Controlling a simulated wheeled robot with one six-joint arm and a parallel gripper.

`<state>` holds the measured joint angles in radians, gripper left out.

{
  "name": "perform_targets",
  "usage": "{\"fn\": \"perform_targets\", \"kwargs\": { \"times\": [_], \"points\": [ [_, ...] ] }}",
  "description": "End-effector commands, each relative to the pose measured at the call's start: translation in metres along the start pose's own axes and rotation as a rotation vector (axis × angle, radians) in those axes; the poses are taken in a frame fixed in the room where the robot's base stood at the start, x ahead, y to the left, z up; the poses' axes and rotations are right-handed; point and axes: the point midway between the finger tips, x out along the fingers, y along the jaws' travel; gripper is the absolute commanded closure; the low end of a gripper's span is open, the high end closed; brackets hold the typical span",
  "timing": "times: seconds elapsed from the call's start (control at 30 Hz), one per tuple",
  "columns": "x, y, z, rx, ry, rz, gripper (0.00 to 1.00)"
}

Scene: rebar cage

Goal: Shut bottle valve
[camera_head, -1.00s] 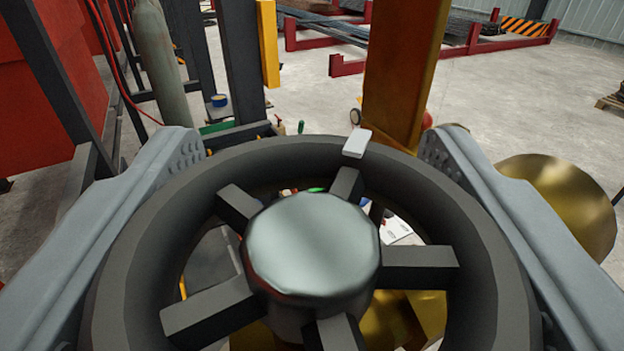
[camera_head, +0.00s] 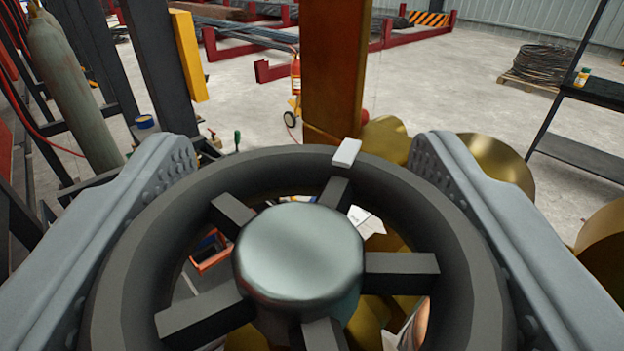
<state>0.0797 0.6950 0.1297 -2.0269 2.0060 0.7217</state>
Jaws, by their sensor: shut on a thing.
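A dark grey handwheel (camera_head: 235,166) with several spokes and a silver domed hub (camera_head: 298,255) fills the lower middle of the view. A small white mark (camera_head: 346,153) sits on its far rim, a little right of centre. My gripper (camera_head: 302,165) has one grey finger on the left side of the wheel and one on the right, shut on its rim. A tall grey-green gas bottle (camera_head: 75,95) stands at the far left, apart from the gripper.
A rust-orange post (camera_head: 335,75) stands just beyond the wheel, with brass-coloured round parts (camera_head: 497,168) to its right. A fire extinguisher (camera_head: 295,75) stands behind. A dark shelf (camera_head: 590,150) is at right. Open concrete floor (camera_head: 440,90) lies between.

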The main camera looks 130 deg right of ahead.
Motion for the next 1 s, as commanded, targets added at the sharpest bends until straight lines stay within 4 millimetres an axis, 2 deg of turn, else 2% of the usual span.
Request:
{"fn": "perform_targets", "kwargs": {
  "times": [0.63, 0.67, 0.77, 1.0],
  "points": [
    [0.0001, 0.0005, 0.0048, -0.004, -0.004, 0.021, 0.61],
    [0.0001, 0.0005, 0.0048, -0.004, -0.004, 0.021, 0.36],
    [0.0002, 0.0008, 0.0045, -0.004, -0.004, 0.021, 0.17],
    [0.0005, 0.0014, 0.0037, -0.003, -0.004, 0.02, 0.17]
  ]
}}
